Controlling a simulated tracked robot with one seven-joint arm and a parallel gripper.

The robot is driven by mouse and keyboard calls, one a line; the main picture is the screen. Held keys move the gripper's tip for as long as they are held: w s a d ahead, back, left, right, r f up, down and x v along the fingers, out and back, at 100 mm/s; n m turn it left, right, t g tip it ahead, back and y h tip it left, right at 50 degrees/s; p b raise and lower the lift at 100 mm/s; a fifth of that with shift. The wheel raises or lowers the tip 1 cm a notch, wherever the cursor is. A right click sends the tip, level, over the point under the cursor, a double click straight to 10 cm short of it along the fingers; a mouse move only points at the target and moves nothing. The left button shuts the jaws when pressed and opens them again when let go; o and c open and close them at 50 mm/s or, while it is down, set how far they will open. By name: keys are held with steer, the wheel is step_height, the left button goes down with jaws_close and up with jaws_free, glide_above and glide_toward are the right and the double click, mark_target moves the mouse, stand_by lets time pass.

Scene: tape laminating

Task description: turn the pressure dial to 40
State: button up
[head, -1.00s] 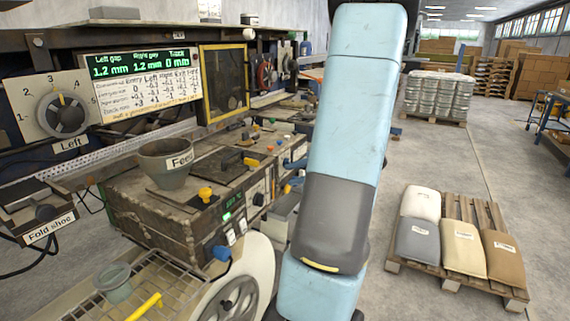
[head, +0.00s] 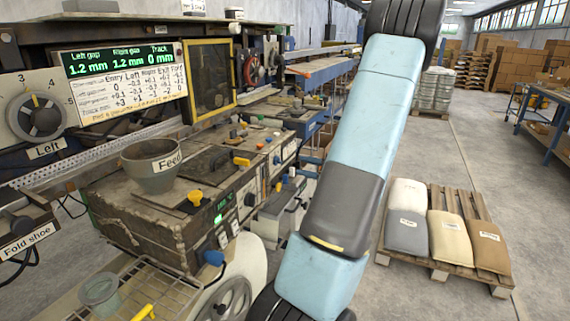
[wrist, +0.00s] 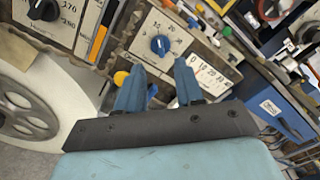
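In the wrist view, a blue knob (wrist: 160,44) sits on a pale dial plate with printed numbers. Its pointer direction and the label on the plate are too small to read surely. Beside it on the right is a white scale (wrist: 208,76) marked from 0 up to 40. My gripper (wrist: 159,65) is open and empty, its two blue fingers apart. The fingertips lie just below the knob in the picture, with the knob framed between them; I see no contact. In the head view my gripper is out of sight.
A black knob (wrist: 45,9) on a plate with numbers around 280 is at the upper left of the wrist view. In the head view are a feed cup (head: 152,170), a green display (head: 118,61) and a pallet of sacks (head: 440,272).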

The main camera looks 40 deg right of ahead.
mark_target(281, 162)
steer(key=x, duration=0.7)
steer(key=shift+w+a, duration=0.1)
steer(key=shift+w, duration=0.1)
steer(key=shift+c, duration=0.2)
jaws_close()
